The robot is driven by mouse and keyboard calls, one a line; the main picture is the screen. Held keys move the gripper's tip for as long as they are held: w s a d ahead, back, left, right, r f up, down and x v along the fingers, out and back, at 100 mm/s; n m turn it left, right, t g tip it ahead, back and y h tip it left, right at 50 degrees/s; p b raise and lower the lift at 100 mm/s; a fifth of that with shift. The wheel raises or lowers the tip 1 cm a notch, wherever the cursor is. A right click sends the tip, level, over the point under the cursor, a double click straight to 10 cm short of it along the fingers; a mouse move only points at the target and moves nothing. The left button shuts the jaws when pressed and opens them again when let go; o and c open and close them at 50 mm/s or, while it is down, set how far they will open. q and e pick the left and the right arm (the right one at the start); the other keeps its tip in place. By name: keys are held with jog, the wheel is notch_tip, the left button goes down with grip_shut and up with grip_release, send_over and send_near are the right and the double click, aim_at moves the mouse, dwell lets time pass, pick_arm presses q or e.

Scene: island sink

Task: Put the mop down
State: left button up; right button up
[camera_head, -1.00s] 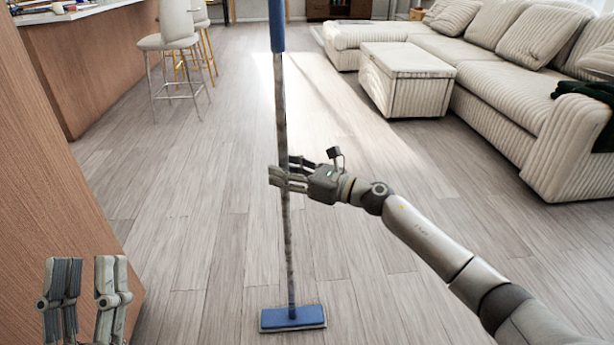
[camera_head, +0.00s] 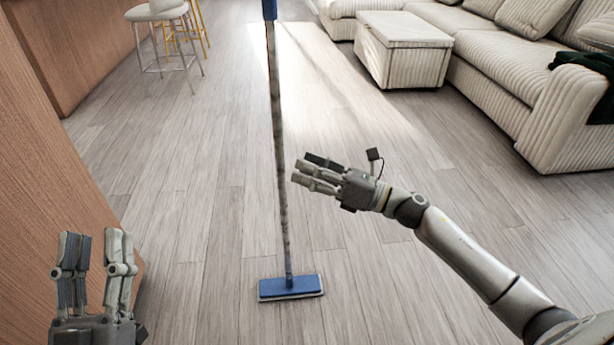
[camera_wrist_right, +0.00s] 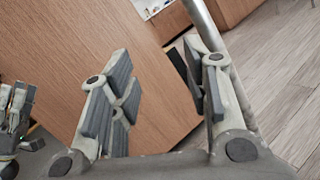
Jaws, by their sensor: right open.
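The mop stands nearly upright on the floor, its pole (camera_head: 278,150) leaning slightly left at the top. Its flat blue head (camera_head: 290,288) rests on the floorboards, and its blue handle (camera_head: 269,10) is cut by the top edge of the head view. My right gripper (camera_head: 306,172) is open and empty, just right of the pole. In the right wrist view, the right gripper's fingers (camera_wrist_right: 165,80) are spread, and the pole (camera_wrist_right: 205,25) runs behind the right finger, outside the jaws. My left gripper (camera_head: 97,238) is at lower left, fingers apart and empty, away from the mop.
A wooden island panel (camera_head: 50,165) stands on the left, with stools (camera_head: 170,30) beyond it. A striped ottoman (camera_head: 405,52) and sofa (camera_head: 500,72) are at the upper right. The wooden floor (camera_head: 200,200) around the mop is clear.

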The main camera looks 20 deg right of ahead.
jog(key=s+a+r+m+t, duration=0.5)
jog(key=s+a+m, duration=0.5)
jog(key=m, duration=0.8)
jog(key=s+r+m+t+h, duration=0.4)
jog(key=m+h, duration=0.3)
jog(key=m, duration=1.2)
jog(key=shift+s+d+r+m+h, duration=0.15)
jog(key=shift+s+r+m+h, duration=0.15)
jog(key=shift+s+r, duration=0.45)
